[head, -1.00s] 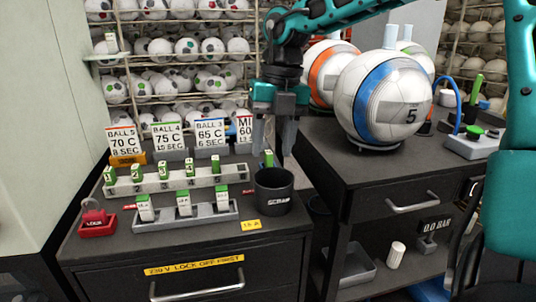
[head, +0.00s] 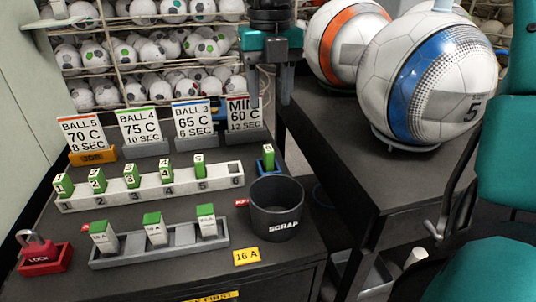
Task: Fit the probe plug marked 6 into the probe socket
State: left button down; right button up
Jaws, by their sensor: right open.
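A white rack (head: 150,189) with numbered slots holds a row of green-topped plugs, such as the plug over slot 5 (head: 199,165). The slot by the 6 (head: 236,169) at its right end looks empty. A separate green plug (head: 268,156) stands upright in a small blue holder (head: 265,168) behind the black cup; its mark is too small to read. I cannot tell which part is the probe socket. My right gripper (head: 270,94) points down, open and empty, behind and above the separate plug, apart from it. My left gripper is not in view.
The black SCRAP cup (head: 276,223) stands close in front of the separate plug. A grey tray (head: 160,247) holds several green-topped white blocks. A red lock (head: 42,254) sits at left, and label cards (head: 140,126) stand behind the rack. A large ball (head: 425,80) is at right.

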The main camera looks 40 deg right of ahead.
aim_at(268, 148)
jog(key=f, duration=0.8)
jog(key=f+b, duration=0.1)
jog(key=f, duration=0.3)
jog(key=shift+a, duration=0.25)
jog(key=shift+s, duration=0.1)
jog(key=shift+c, duration=0.3)
grip_shut()
